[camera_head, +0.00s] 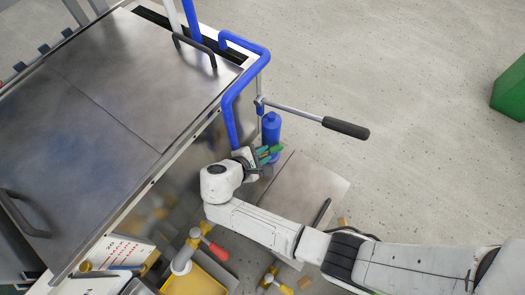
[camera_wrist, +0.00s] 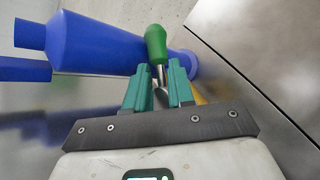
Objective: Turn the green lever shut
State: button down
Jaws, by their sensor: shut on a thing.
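The green lever (camera_wrist: 156,45) shows in the wrist view as a rounded green grip on a thin metal stem. My gripper (camera_wrist: 155,78) has its two teal fingers on either side of the lever, closed on it around the lower grip and stem. In the head view my gripper (camera_head: 265,153) is beside the blue pipework, just off the corner of the metal bench. The lever's pivot and valve body are mostly hidden behind the fingers.
A blue cylinder (camera_wrist: 95,42) lies right beside the lever. A long black-handled bar (camera_head: 345,127) juts out above my gripper. A red-handled valve (camera_head: 215,249) is below. A metal panel (camera_wrist: 240,60) is close on the right. Open floor lies at right.

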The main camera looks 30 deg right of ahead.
jog(key=shift+a+m+g, duration=0.15)
jog(key=shift+m+g, duration=0.25)
jog(key=shift+s+f, duration=0.1)
jog(key=c, duration=1)
grip_release()
